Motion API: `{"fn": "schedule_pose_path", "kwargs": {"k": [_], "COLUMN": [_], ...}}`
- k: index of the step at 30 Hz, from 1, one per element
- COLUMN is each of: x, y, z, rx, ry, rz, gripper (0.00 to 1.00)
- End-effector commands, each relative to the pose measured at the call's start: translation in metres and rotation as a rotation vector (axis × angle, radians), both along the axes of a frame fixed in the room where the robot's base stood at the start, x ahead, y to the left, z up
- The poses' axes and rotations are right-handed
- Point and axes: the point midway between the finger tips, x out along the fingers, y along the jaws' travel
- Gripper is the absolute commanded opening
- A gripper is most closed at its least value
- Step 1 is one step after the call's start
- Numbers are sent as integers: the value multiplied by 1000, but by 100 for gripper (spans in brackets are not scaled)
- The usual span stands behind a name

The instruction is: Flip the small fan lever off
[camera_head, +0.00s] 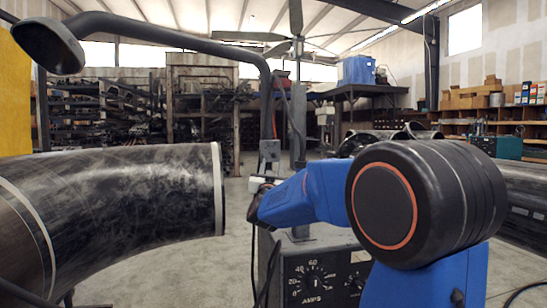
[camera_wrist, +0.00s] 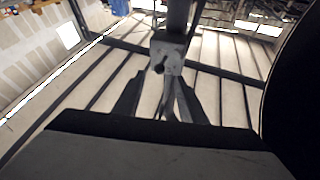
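A small grey switch box (camera_head: 270,151) is fixed to the dark upright post in the head view. In the wrist view the box (camera_wrist: 167,54) is ahead, just beyond the fingertips, with a short dark lever (camera_wrist: 158,68) on its face. The lever shows too small in the head view to tell its position. My gripper (camera_wrist: 161,78) has its two dark fingers apart, with nothing held between them. In the head view my gripper (camera_head: 262,184) is just below the box, partly hidden by my wrist. I cannot tell whether a finger touches the lever.
A black bent duct with a hood (camera_head: 150,30) runs from the post to the upper left. A large flanged pipe (camera_head: 130,190) lies at left. A welding machine (camera_head: 312,278) with an AMPS dial stands below my arm. Open floor lies behind.

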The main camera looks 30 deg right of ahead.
Motion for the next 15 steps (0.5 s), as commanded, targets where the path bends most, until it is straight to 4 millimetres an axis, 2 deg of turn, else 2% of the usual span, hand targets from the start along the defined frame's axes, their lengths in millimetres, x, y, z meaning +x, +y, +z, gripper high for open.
{"fn": "schedule_pose_path", "kwargs": {"k": [9, 15], "x": [42, 58], "y": [-28, -38], "z": [20, 28], "rx": [1, 0], "ry": [0, 0], "rz": [-2, 0], "gripper": [38, 38]}}
